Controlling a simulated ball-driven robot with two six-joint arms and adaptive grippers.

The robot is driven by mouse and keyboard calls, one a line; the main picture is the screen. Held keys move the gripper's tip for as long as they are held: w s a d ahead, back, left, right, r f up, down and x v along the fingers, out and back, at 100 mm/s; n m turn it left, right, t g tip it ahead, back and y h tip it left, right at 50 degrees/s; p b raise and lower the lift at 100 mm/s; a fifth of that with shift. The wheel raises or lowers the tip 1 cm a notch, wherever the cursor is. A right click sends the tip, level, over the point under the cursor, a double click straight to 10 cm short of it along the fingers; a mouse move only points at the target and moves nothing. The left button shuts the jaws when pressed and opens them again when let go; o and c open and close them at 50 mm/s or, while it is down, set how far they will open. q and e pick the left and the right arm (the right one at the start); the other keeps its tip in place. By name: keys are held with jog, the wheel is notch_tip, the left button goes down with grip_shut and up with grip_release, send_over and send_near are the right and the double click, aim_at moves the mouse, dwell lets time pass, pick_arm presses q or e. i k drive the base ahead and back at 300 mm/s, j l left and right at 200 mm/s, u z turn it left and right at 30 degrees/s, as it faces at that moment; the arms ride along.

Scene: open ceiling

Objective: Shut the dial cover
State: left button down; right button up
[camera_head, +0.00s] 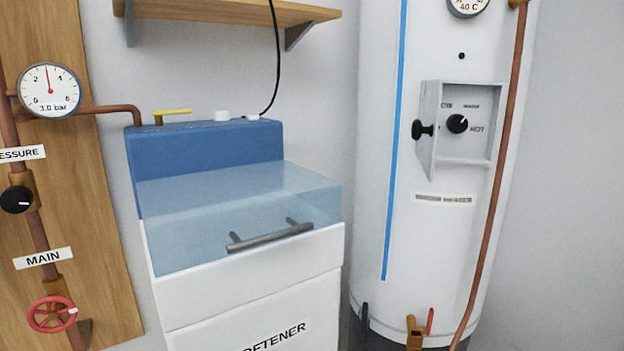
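The dial cover (431,125) is a small grey door on the white water heater tank. It stands open, swung out on its left side, with a black knob (421,130) on it. To its right is the uncovered recess (480,150) with a black dial (457,124) marked "HOT" at its right. Neither of my grippers is in the head view, so their state is not shown.
A blue and white softener cabinet (240,290) with a clear lid (240,190) and grey handle (270,237) stands left of the tank (430,260). A copper pipe (500,180) runs down right of the recess. A wooden shelf (225,11) is above the cabinet.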

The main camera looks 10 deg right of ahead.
aim_at(428, 131)
jog(key=i+j+z, duration=0.15)
jog(key=z, duration=0.25)
jog(key=i+j+z, duration=0.1)
jog(key=z, duration=0.35)
jog(key=j+z, duration=0.25)
jog(key=z, duration=0.15)
jog(key=i, duration=0.05)
